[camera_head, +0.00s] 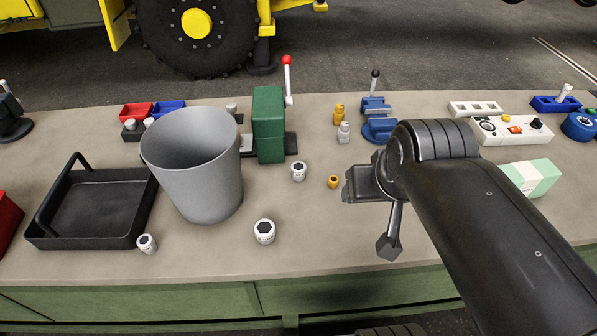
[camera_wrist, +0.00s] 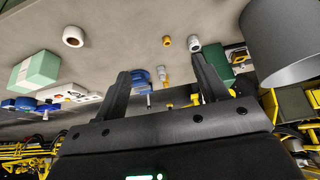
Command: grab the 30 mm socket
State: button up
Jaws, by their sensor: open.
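Several pale sockets stand on the bench. In the head view, one (camera_head: 264,231) is at the front middle, one (camera_head: 298,171) is near the green press, and one (camera_head: 147,244) is at the tray's front right corner. The size marks are too small to read, so I cannot tell which is 30 mm. The wrist view shows a pale socket (camera_wrist: 73,36) at upper left and another (camera_wrist: 194,43) near the right finger's tip, beside a small brass piece (camera_wrist: 167,41). My gripper (camera_wrist: 161,65) is open and empty, its fingers apart from the sockets.
A grey bucket (camera_head: 205,185) and a black tray (camera_head: 95,208) stand at the left. The green press (camera_head: 268,125) and a blue vise (camera_head: 378,128) stand at the back. A mint box (camera_head: 530,178) is at right. The bench front around the middle socket is clear.

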jog(key=n+g, duration=0.1)
jog(key=n, duration=0.1)
send_over(299, 167)
jog(key=s+d, duration=0.1)
jog(key=s, duration=0.3)
notch_tip(299, 167, down, 16)
jog(key=shift+y, duration=0.4)
jog(key=shift+x, duration=5.45)
jog(key=shift+s+a, duration=0.1)
jog(key=shift+a, duration=0.05)
jog(key=shift+c, duration=0.6)
jog(key=c, duration=1.1)
